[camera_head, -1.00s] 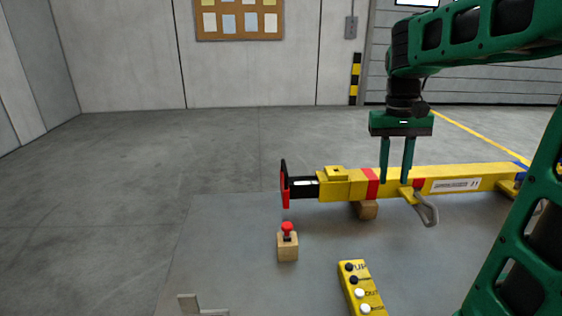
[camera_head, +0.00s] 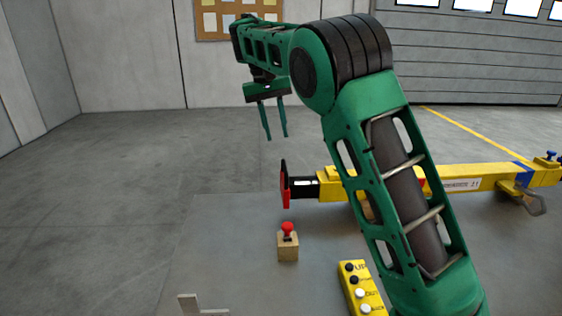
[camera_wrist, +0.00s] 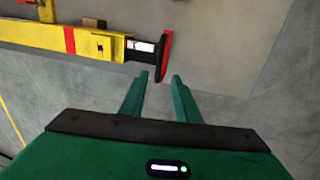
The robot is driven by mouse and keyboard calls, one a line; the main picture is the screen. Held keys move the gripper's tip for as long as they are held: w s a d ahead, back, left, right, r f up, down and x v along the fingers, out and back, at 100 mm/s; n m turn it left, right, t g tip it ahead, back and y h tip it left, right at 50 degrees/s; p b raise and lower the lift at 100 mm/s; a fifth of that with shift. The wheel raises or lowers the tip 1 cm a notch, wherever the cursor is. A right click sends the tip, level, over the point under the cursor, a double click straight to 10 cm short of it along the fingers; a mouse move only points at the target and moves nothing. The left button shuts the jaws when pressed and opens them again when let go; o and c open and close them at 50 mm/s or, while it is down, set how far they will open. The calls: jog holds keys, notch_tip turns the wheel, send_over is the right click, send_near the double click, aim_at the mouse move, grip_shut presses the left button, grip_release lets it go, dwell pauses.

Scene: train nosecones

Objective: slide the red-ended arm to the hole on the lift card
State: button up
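The red-ended arm is a black bar (camera_head: 304,187) with a pale marked patch, sticking out of the left end of a yellow beam (camera_head: 462,176). Its upright end plate (camera_head: 287,191) is red, with a dark edge. In the wrist view the red end plate (camera_wrist: 166,55) is at upper middle, just beyond my fingertips. My gripper (camera_head: 276,137) is open and empty, fingers pointing down, above the end plate and slightly left of it in the head view. It also shows in the wrist view (camera_wrist: 160,76), fingers apart. My arm hides part of the beam. I cannot make out a lift card.
A wooden block with a red knob (camera_head: 288,243) stands in front of the end plate. A yellow control box (camera_head: 361,287) with black and white buttons lies nearer. A grey bracket (camera_head: 195,305) is at lower left. A papered board (camera_head: 200,25) hangs behind. Floor at left is clear.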

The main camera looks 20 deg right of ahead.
aim_at(284, 165)
jog(key=f, duration=0.3)
jog(key=d+f, duration=0.1)
jog(key=f, duration=0.2)
jog(key=d+f, duration=0.1)
jog(key=f, duration=0.3)
jog(key=shift+s+d+f, duration=0.1)
jog(key=shift+s, duration=0.15)
jog(key=shift+c, duration=0.2)
grip_shut()
